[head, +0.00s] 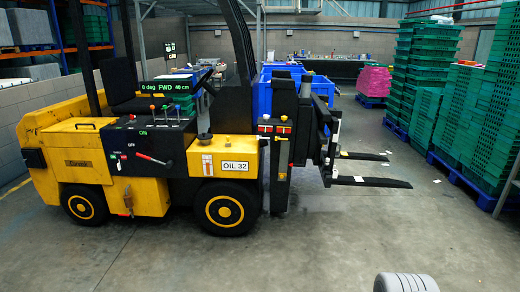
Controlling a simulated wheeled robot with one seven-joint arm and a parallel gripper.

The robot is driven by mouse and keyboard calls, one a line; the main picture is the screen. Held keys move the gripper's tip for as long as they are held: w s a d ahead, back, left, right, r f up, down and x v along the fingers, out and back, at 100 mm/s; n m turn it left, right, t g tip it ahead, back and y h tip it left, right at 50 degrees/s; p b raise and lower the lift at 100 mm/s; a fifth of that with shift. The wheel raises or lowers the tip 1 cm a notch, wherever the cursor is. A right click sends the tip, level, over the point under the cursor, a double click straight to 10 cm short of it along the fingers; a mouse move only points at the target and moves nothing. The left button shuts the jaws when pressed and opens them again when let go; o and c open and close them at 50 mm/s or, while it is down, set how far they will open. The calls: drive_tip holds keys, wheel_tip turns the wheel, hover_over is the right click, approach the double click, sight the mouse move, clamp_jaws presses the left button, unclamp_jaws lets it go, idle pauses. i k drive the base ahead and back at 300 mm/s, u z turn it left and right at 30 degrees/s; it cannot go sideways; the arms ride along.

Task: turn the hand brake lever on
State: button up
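A yellow and black forklift (130,160) stands side-on in the left half of the head view. On its black side panel is a lever with a red handle (143,156) and a thin pale shaft. The lever lies nearly flat, with its red end to the left and slightly higher than its right end. My gripper is not in view. A rounded grey part at the bottom right edge seems to be mine.
Several small levers (165,107) stand on top of the console, below a display reading "0 deg FWD 40 cm". The forks (372,182) stick out low to the right. Green crate stacks (485,125) stand at the right. The floor in front of the forklift is clear.

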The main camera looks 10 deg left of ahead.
sight(170, 164)
drive_tip(key=u, duration=0.3)
drive_tip(key=i, duration=2.55)
drive_tip(key=u, duration=1.25)
drive_tip(key=i, duration=1.85)
drive_tip(key=u, duration=1.55)
drive_tip(key=i, duration=1.3)
drive_tip(key=u, duration=0.4)
